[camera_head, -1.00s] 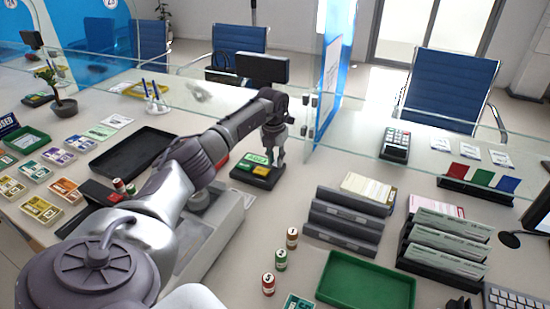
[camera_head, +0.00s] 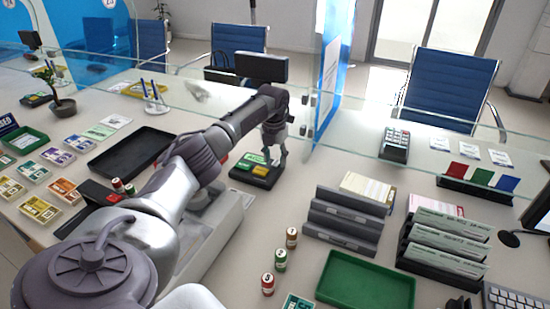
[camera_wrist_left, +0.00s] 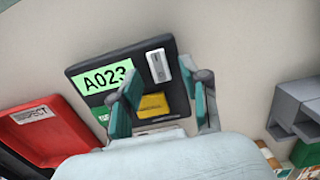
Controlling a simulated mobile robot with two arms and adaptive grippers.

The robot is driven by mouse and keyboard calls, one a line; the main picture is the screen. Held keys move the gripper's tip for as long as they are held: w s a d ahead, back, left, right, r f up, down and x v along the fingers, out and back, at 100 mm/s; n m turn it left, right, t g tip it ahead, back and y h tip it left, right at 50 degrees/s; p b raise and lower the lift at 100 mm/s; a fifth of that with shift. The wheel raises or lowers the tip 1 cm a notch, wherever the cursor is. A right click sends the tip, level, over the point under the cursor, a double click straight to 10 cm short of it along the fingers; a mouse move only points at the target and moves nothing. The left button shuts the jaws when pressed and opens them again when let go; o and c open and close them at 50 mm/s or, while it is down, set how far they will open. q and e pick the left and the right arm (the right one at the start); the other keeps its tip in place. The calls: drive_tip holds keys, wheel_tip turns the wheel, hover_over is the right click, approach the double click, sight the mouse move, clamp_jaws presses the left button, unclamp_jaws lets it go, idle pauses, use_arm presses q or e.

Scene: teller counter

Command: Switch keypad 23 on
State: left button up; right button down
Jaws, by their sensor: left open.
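The keypad is a dark box (camera_head: 240,175) on the counter, with a green display, a yellow button and a green button. In the left wrist view its dark body (camera_wrist_left: 178,75) shows the green display reading A023 (camera_wrist_left: 103,79), a white switch (camera_wrist_left: 158,65) at the top right and a yellow button (camera_wrist_left: 152,105). The green button is partly hidden by a finger. My left gripper (camera_head: 275,158) is open and empty over the keypad's right side. In the wrist view its fingers (camera_wrist_left: 163,92) straddle the switch and yellow button. Contact cannot be told. My right gripper is not seen.
A glass screen (camera_head: 340,110) stands behind. A red tray (camera_wrist_left: 45,130) lies left of the keypad in the wrist view. Grey stepped holders (camera_head: 345,222), a green tray (camera_head: 365,285) and several stamps (camera_head: 280,260) stand right. Clear counter lies between keypad and holders.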

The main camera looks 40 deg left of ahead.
sight(274, 164)
use_arm(q)
wheel_tip(274, 164, up, 12)
drive_tip(key=shift+s, duration=0.35)
drive_tip(key=shift+d+f, duration=0.1)
idle(0.4)
